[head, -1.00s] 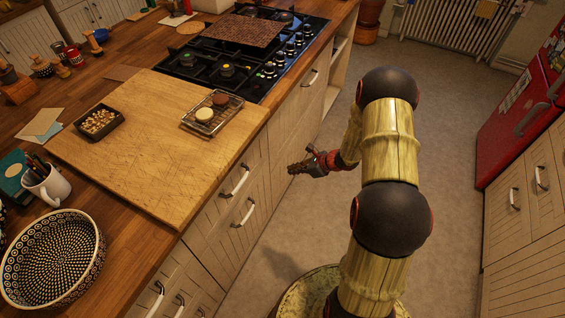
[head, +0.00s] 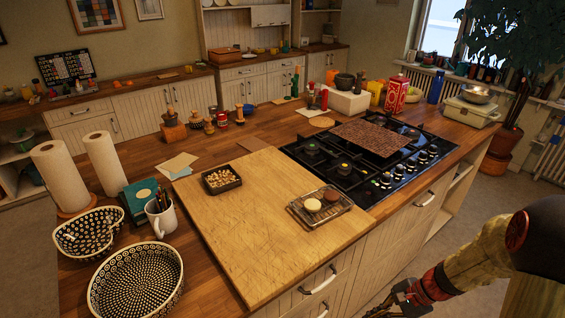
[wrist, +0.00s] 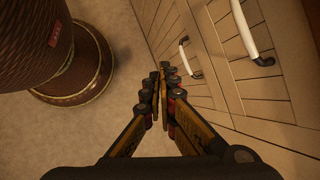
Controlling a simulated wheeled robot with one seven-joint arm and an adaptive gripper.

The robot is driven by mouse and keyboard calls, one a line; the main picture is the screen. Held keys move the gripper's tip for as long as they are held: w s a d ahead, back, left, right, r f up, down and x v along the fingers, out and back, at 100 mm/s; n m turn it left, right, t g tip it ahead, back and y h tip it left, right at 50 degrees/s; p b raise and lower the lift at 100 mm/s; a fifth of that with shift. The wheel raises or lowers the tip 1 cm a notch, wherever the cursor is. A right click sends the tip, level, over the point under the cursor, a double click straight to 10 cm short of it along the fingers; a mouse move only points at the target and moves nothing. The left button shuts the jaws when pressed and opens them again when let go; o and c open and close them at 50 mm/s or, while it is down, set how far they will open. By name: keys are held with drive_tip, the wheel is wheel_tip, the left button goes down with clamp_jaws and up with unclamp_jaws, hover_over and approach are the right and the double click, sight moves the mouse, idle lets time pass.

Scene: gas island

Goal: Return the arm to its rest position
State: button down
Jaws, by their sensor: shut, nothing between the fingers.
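My gripper (head: 394,303) is at the bottom edge of the head view, low beside the island's drawer fronts and below the counter edge. My arm reaches in from the right and is partly cut off by the frame. In the wrist view my gripper (wrist: 160,75) has its fingers together with nothing between them. It hangs over the floor, next to white drawer fronts with pale handles (wrist: 248,28).
The island top holds a cutting board (head: 240,230), a wire rack (head: 345,207) with two round pieces, a gas hob (head: 325,170) and a patterned bowl (head: 175,265). My dark ribbed base shows at left in the wrist view. Floor (wrist: 85,130) lies between it and the drawers.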

drive_tip(key=s+a+r+n+t+h, duration=0.1)
drive_tip(key=s+r+n, duration=0.3)
drive_tip(key=r, duration=0.5)
drive_tip(key=s+a+r+n+t+h, duration=0.2)
drive_tip(key=s+a+r+n+h, duration=0.1)
drive_tip(key=r, duration=0.7)
drive_tip(key=s+a+r+n+t+h, duration=0.1)
drive_tip(key=s+a+r+n+h, duration=0.1)
drive_tip(key=s+r+n, duration=0.4)
wheel_tip(320, 180, up, 4)
drive_tip(key=shift+a+f+n+t, duration=0.2)
drive_tip(key=shift+a+n+t, duration=0.1)
drive_tip(key=shift+a+n, duration=0.3)
